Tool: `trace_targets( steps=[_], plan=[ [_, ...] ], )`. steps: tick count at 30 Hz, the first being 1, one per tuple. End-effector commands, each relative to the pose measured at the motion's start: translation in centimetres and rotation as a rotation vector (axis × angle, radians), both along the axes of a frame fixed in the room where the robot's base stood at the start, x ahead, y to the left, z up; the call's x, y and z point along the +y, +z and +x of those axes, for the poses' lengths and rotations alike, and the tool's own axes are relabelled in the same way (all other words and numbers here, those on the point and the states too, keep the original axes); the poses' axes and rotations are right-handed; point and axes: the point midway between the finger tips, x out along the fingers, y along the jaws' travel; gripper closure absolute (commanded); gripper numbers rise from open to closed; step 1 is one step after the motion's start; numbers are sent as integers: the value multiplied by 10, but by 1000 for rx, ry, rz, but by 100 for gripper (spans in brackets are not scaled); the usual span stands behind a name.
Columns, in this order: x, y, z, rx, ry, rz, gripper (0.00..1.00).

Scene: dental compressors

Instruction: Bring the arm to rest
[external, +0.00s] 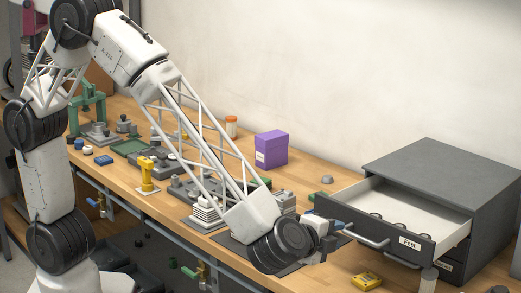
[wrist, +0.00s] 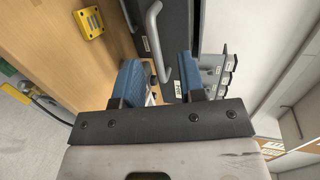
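My gripper (wrist: 160,76) shows in the wrist view with its two blue fingers spread apart and nothing visibly held between them. In the external view my gripper (external: 336,228) is low at the front of the bench, close to the left end of the drawer handle (external: 366,236). In the wrist view the handle (wrist: 153,45) lies just beyond the fingertips. I cannot tell whether a finger touches it. The top drawer (external: 405,206) of the grey cabinet (external: 445,175) is pulled open, and its front has a label. My arm is bent and reaches down across the bench.
A yellow device (external: 367,281) lies near the bench's front edge and shows in the wrist view (wrist: 88,22). A purple box (external: 271,149) and an orange-capped jar (external: 231,126) stand behind my arm. Several grey parts and a yellow fixture (external: 148,175) occupy the left bench.

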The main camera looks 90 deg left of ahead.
Motion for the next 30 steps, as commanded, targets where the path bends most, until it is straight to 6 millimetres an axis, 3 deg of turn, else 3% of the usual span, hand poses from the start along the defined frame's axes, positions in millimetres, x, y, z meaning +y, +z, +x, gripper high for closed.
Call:
trace_targets(
  steps=[8,15,22,30],
  plan=[
    [72,33,-60,110,178,-152,63],
    [127,53,-135,218,325,-351,63],
    [158,65,-209,294,422,-570,63],
    [171,71,-292,338,478,-850,63]
  ],
)
